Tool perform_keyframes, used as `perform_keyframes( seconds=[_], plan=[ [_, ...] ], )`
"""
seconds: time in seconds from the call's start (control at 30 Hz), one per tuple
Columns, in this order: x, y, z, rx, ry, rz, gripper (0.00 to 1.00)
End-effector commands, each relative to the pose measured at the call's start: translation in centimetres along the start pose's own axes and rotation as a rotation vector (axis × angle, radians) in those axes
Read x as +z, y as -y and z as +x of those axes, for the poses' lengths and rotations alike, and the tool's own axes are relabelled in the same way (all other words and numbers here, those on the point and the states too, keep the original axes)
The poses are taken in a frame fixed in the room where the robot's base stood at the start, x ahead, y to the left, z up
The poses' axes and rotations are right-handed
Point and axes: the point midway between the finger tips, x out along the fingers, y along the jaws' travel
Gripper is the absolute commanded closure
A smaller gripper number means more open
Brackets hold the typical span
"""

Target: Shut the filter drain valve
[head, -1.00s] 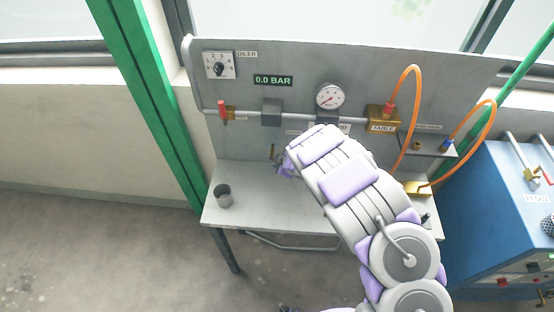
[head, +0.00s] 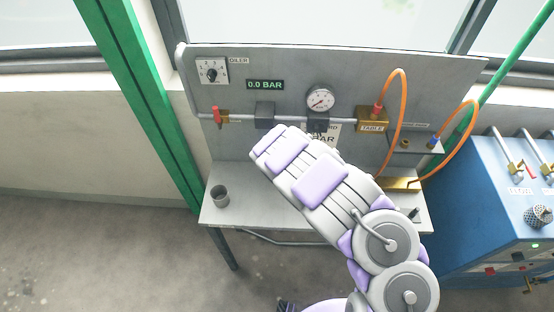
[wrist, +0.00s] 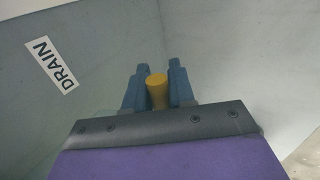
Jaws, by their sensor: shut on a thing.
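In the wrist view, my gripper (wrist: 156,85) has its two blue-grey fingers on either side of a small yellow part, which I take to be the drain valve's handle (wrist: 157,92). The fingers are shut on it. A white label reading DRAIN (wrist: 52,65) is on the grey surface to the left. In the head view, my arm covers the gripper and the drain valve, so the valve's body and the handle's angle relative to its pipe cannot be seen.
The grey panel carries a dial (head: 211,71), a 0.0 BAR display (head: 265,85), a round gauge (head: 320,98), a red-handled valve (head: 216,115) and orange hoses (head: 404,110). A metal cup (head: 220,196) stands on the shelf's left. A blue cabinet (head: 480,215) is at right.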

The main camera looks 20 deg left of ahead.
Motion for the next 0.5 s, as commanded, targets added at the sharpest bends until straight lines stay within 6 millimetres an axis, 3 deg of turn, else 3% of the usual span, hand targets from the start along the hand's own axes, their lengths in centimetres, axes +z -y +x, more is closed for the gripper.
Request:
perform_keyframes(
  seconds=[0.33, 0.37, 0.5],
  plan=[
    [-0.32, -0.25, -0.11, 0.005, -0.006, -0.003, 1.00],
    [-0.33, -0.25, -0.11, 0.005, -0.007, -0.003, 0.73],
    [-0.24, -0.17, -0.09, 0.004, -0.005, -0.002, 0.60]
  ],
)
